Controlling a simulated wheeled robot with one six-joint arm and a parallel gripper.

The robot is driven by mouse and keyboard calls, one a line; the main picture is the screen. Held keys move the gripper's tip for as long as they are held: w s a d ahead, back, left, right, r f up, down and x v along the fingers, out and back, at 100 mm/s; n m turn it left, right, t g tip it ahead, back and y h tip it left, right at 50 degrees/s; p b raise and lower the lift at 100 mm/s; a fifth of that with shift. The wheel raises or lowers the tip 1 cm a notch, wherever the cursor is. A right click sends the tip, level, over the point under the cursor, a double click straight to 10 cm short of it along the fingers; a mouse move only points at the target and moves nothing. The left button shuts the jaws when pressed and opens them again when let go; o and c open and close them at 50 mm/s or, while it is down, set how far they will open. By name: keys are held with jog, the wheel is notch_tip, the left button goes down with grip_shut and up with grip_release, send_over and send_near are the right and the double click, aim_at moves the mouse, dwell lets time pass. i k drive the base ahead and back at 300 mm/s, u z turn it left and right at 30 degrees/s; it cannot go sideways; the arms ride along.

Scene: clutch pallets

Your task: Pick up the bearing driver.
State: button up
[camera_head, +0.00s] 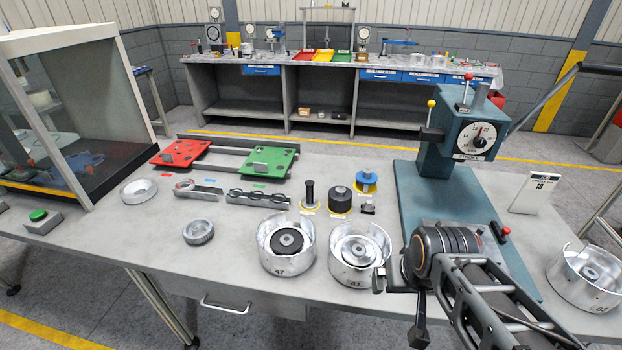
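Several tools stand in a row at the middle of the bench. The upright black-handled tool with a wider base (309,195) looks most like the bearing driver; it stands on a yellow-edged round spot. A wider black cylinder (340,199) and a blue flanged piece (366,181) stand to its right, also on yellow spots. My gripper (396,296) is at the right front, over the bench edge and well apart from the black-handled tool. Dark finger-like parts show there, but my wrist hides much of it, and its opening is unclear.
Two metal cups, 47 (273,262) and 41 (346,275), stand between my gripper and the tools. A teal press (452,150) rises behind my arm. Red (178,153) and green (268,162) plates lie behind left. The left front bench is mostly clear.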

aim_at(310, 202)
jog(key=z, duration=0.4)
jog(key=k, duration=0.3)
jog(key=z, duration=0.45)
jog(key=i, duration=0.4)
jog(key=u, duration=1)
jog(key=k, duration=0.2)
jog(key=u, duration=1.25)
jog(key=i, duration=0.65)
jog(key=u, duration=0.3)
